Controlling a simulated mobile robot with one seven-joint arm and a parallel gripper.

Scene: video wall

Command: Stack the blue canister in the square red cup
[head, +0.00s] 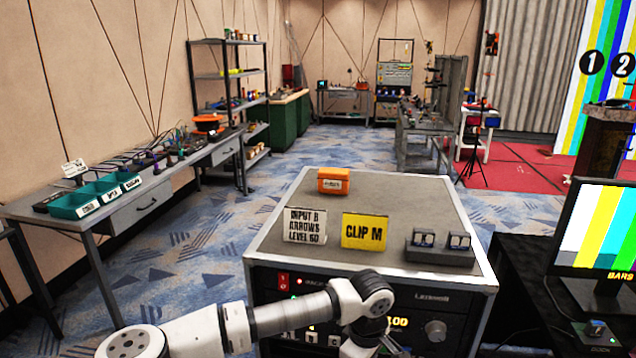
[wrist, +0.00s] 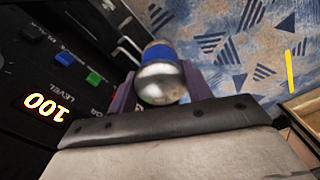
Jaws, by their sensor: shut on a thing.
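My gripper (wrist: 160,88) is shut in the wrist view, with its purple fingers on either side of a rounded silver thing with a blue band (wrist: 159,54). This looks like a blue canister, but its far end is hidden. It is held in front of a black panel, with the patterned carpet behind it. In the head view my arm reaches down in front of the equipment cabinet, and the gripper's fingertips and the held thing do not show. I see no square red cup in either view.
The grey cabinet top (head: 380,210) carries an orange box (head: 333,181), a white sign (head: 305,226), a yellow sign (head: 365,231) and a switch box (head: 440,246). A monitor (head: 600,240) stands at right. A long table (head: 60,205) with green bins stands left. Carpet between is clear.

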